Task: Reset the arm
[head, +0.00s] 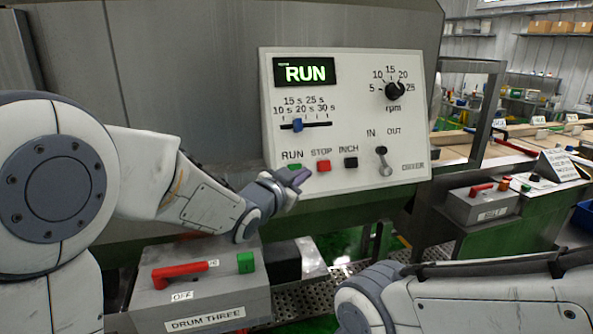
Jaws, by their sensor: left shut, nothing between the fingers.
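My left arm comes in from the left, and its gripper (299,178) is shut and empty at the lower left of the control panel (345,190). The fingertips are at the green RUN button (294,167) and cover part of it; I cannot tell whether they touch it.
The panel carries a slider (297,125), an rpm knob (394,91), a red STOP button (323,166), a black INCH button (351,163) and an IN/OUT lever (384,162). Below is a grey DRUM THREE box (205,300) with a red handle (180,273). Another switch box (483,207) stands right.

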